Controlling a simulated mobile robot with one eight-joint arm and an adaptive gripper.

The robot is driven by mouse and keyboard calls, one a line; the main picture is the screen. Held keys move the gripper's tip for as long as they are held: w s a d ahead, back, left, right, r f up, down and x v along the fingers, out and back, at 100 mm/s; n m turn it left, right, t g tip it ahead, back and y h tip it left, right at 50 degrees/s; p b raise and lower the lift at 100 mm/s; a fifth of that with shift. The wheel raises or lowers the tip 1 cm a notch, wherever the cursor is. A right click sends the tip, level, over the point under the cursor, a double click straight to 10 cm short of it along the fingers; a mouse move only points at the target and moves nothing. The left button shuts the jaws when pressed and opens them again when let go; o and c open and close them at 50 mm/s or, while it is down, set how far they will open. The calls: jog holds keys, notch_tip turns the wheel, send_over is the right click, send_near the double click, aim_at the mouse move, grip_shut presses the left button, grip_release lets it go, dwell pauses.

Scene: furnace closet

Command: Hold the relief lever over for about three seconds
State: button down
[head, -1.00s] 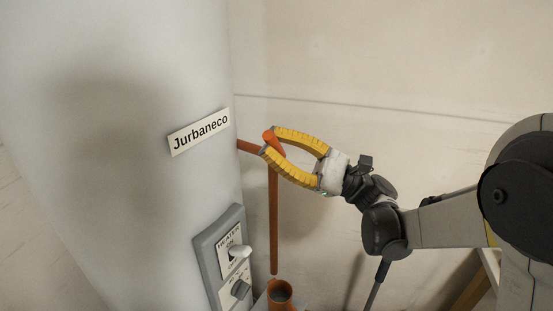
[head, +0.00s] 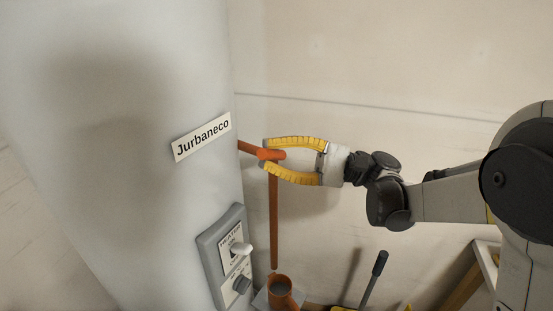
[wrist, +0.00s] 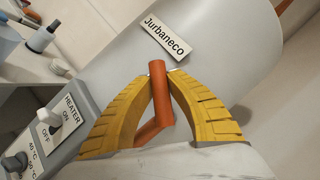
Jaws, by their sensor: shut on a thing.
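The relief lever (head: 273,155) is an orange bar at the end of the orange pipe (head: 246,147) that comes out of the grey heater tank (head: 150,180). It lies about level in the head view. My gripper (head: 264,157) has its yellow ribbed fingers closed around the lever, one above and one below. In the wrist view the lever (wrist: 160,92) stands between my fingertips (wrist: 160,72), with its lower end bent toward the left. Part of the lever is hidden by the fingers.
A drain pipe (head: 273,215) runs down from the valve toward an orange cup (head: 280,288). The heater panel (head: 228,256) with its switch and knob is on the tank, left of the pipe. A dark-handled tool (head: 375,275) stands at the lower right. The wall beyond is bare.

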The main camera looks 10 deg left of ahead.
jog(key=shift+s+n+h+p, duration=0.1)
jog(key=shift+n+h+p, duration=0.5)
jog(key=shift+n+p, duration=0.2)
jog(key=shift+a+f+n+h, duration=0.1)
jog(key=shift+f+n+h, duration=0.2)
jog(key=shift+f+n, duration=0.1)
